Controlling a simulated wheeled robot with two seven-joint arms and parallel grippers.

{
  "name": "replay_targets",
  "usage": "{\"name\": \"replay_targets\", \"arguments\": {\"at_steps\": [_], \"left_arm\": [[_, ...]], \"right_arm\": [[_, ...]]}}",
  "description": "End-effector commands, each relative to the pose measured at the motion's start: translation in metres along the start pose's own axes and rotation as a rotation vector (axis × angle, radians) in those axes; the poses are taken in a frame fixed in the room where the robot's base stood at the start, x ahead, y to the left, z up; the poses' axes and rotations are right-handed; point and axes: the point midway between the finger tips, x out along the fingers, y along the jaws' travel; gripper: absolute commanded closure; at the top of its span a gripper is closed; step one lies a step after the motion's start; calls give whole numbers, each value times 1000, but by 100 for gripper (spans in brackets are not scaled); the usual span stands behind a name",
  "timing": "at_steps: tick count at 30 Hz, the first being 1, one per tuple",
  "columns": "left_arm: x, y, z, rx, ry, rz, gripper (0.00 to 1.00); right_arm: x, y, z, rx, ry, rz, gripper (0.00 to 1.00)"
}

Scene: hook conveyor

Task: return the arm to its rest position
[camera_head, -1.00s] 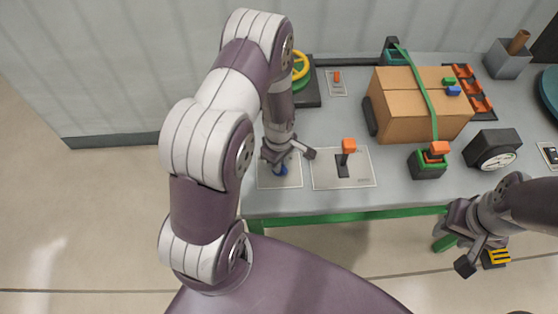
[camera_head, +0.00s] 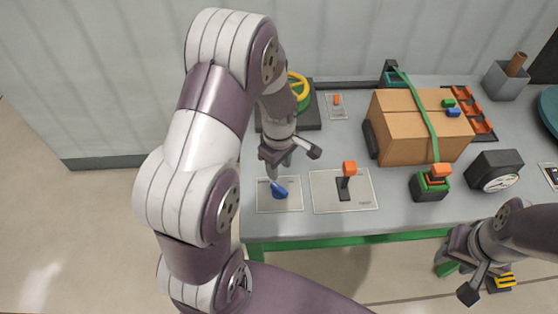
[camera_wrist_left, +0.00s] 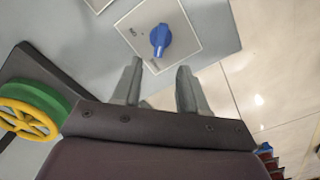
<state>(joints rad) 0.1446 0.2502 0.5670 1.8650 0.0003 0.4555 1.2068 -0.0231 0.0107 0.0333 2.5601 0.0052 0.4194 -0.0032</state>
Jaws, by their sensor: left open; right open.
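My left gripper (camera_head: 282,165) is open and empty. In the head view it hangs above the bench, just behind the blue knob (camera_head: 279,190) on its pale plate. In the left wrist view the blue knob (camera_wrist_left: 160,37) lies beyond the two fingertips (camera_wrist_left: 158,80), apart from them. My right gripper (camera_head: 460,272) is open and empty at the lower right, in front of the bench's front edge.
On the grey bench (camera_head: 300,222) stand an orange-topped lever (camera_head: 346,180), a yellow wheel (camera_head: 299,88), a cardboard box (camera_head: 405,130) with a green strap, a green block with an orange top (camera_head: 432,183) and a black gauge (camera_head: 494,172). Floor is clear at left.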

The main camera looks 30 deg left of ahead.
Motion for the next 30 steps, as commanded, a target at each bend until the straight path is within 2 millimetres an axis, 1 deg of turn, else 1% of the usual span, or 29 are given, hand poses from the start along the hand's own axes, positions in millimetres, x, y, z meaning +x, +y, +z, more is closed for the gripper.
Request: {"name": "replay_targets", "arguments": {"at_steps": [3, 7, 21, 23, 25, 26, 28, 29, 30], "left_arm": [[-19, 0, 0, 0, 0, 1, 57], [-30, 0, 0, 0, 0, -1, 57], [-31, 0, 0, 0, -1, -2, 57], [-31, 0, 0, 29, 0, -1, 57], [-29, -1, 0, 159, 1, 1, 57], [-27, -6, 2, 252, -3, -6, 57], [-32, -24, 11, 528, -8, -10, 57], [-37, -31, 17, 660, -6, -6, 57], [-45, -42, 26, 836, 0, 2, 57]], "right_arm": [[4, 0, 0, 0, 0, 0, 57], [4, 0, 0, 0, 0, 0, 57], [4, 0, 0, 0, 0, 0, 57], [4, 0, 0, 0, 0, 0, 57], [4, 0, 0, 0, 0, 0, 57], [4, 0, 0, 0, 0, 0, 57], [3, 0, 0, 0, 0, 0, 57], [3, 0, 0, 0, 0, 0, 57], [3, 0, 0, 0, 0, 0, 57]]}}
